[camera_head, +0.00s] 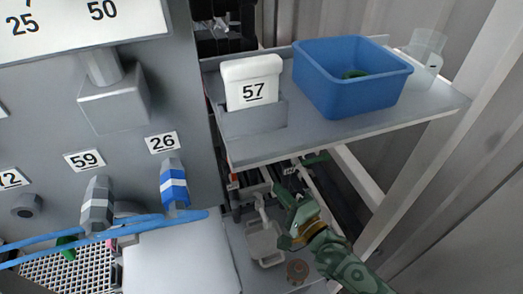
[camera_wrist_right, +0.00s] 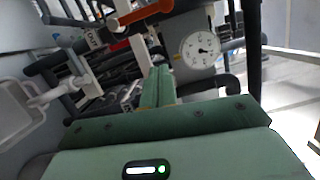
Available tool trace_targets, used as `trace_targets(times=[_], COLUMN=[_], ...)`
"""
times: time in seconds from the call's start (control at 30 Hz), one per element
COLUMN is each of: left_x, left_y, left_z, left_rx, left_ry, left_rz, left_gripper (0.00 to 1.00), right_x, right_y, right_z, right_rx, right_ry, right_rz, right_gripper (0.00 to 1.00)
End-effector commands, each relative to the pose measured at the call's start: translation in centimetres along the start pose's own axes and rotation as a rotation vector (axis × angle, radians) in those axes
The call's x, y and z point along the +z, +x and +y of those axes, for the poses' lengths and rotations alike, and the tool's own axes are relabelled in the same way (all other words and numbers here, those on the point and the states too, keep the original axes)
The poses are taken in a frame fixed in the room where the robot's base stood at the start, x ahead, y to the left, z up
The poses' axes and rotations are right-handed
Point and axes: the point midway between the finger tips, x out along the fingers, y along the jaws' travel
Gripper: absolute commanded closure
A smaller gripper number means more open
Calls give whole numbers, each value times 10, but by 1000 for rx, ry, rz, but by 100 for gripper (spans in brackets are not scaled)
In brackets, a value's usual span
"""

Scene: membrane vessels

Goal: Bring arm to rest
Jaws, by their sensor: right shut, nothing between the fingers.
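My right gripper (camera_head: 283,196) is green and comes in from the lower right in the head view. It is shut and empty, below the front edge of the grey shelf (camera_head: 370,126) and above the pipework. In the right wrist view its closed fingers (camera_wrist_right: 156,88) point at dark pipes and hold nothing. A pale grey tray-like part (camera_head: 264,243) lies just left of and below the gripper in the head view; it also shows at the left of the wrist view (camera_wrist_right: 22,118). My left gripper is not in view.
A blue bin (camera_head: 345,98), a clear beaker (camera_head: 425,58) and a white block marked 57 (camera_head: 252,78) stand on the shelf. A grey panel with a blue fitting (camera_head: 174,183) is at left. A dial gauge (camera_wrist_right: 202,49) and orange handle (camera_wrist_right: 146,12) are close to the fingers.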

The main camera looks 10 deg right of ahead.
Motion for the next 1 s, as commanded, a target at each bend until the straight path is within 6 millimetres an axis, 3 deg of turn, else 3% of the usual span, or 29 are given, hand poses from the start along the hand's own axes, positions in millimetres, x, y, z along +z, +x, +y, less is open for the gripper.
trace_targets(times=[0.17,0.27,0.37,0.5,0.6,0.8,0.93,0.97,1.0], left_x=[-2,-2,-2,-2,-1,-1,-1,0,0], left_y=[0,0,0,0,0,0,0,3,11], left_z=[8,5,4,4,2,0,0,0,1], left_rx=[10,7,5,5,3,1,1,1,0], left_ry=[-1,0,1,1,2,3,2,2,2], left_rz=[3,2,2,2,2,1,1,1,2], left_gripper=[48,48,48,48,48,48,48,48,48], right_x=[9,24,30,4,-22,-70,-94,-97,-97], right_y=[-4,-15,-37,-82,-116,-187,-231,-237,-231], right_z=[0,3,9,16,14,-5,-23,-18,6], right_rx=[34,120,265,539,735,1127,1365,1396,1375], right_ry=[-103,-360,-764,-1312,-1582,-1922,-2036,-2044,-2030], right_rz=[-28,-90,-170,-277,-351,-519,-644,-671,-689], right_gripper=[100,100,100,100,100,100,100,100,100])
